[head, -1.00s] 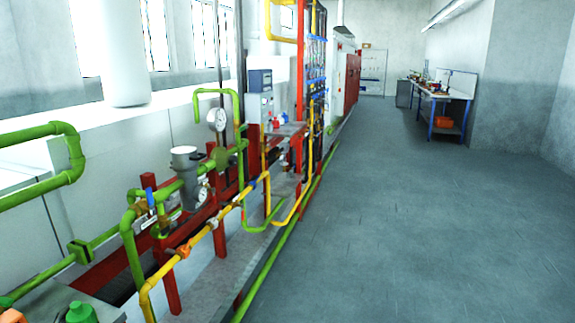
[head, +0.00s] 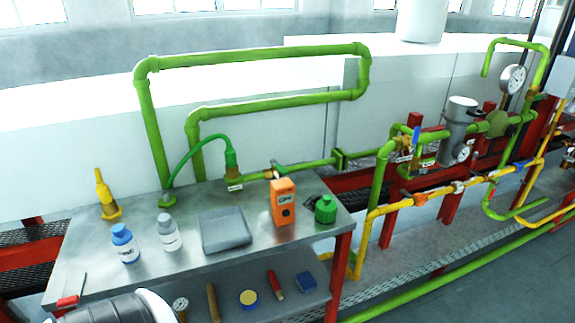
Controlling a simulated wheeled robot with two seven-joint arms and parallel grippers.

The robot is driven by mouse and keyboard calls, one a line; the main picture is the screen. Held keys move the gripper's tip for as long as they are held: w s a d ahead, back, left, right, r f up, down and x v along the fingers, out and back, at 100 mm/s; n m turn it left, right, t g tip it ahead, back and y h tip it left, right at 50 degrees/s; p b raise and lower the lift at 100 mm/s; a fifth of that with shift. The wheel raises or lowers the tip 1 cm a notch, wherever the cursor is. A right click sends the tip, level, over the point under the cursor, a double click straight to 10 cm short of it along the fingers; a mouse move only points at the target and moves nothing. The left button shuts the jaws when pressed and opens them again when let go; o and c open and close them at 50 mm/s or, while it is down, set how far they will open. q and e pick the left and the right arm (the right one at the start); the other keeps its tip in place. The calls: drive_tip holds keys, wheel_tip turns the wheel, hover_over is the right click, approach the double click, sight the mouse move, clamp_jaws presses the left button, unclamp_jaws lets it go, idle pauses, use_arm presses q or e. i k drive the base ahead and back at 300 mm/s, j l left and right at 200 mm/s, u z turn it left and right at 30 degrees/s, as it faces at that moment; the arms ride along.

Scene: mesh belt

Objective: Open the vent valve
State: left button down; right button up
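No label in view clearly reads as the vent valve, so I cannot tell which one it is. A valve with an upright blue handle (head: 416,134) sits on the green piping at the right. A valve with a small green handle (head: 277,167) sits on the green pipe behind the bench, near a small tag. A valve with an orange handle (head: 420,199) is on the yellow pipe (head: 386,209).
A metal bench (head: 185,230) holds a blue-capped bottle (head: 123,243), a white bottle (head: 168,232), a grey tray (head: 224,230), an orange device (head: 283,202) and a green canister (head: 325,210). Its lower shelf holds small tools. Open floor (head: 500,290) lies at the lower right.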

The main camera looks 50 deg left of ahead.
sight(472, 164)
drive_tip(key=i+u, duration=0.1)
drive_tip(key=u, duration=0.3)
drive_tip(key=i+l+u, duration=0.1)
drive_tip(key=u, duration=0.3)
drive_tip(key=i+l+u, duration=0.1)
drive_tip(key=u, duration=0.3)
drive_tip(key=l+u, duration=0.1)
drive_tip(key=u, duration=0.3)
drive_tip(key=i+l+u, duration=0.15)
drive_tip(key=l, duration=0.3)
drive_tip(key=i+l+u, duration=0.2)
drive_tip(key=l, duration=0.25)
drive_tip(key=i+l+u, duration=0.15)
drive_tip(key=l, duration=0.3)
drive_tip(key=l+u, duration=0.15)
drive_tip(key=l, duration=0.35)
drive_tip(key=i+l+u, duration=0.2)
drive_tip(key=l, duration=0.3)
drive_tip(key=k, duration=0.05)
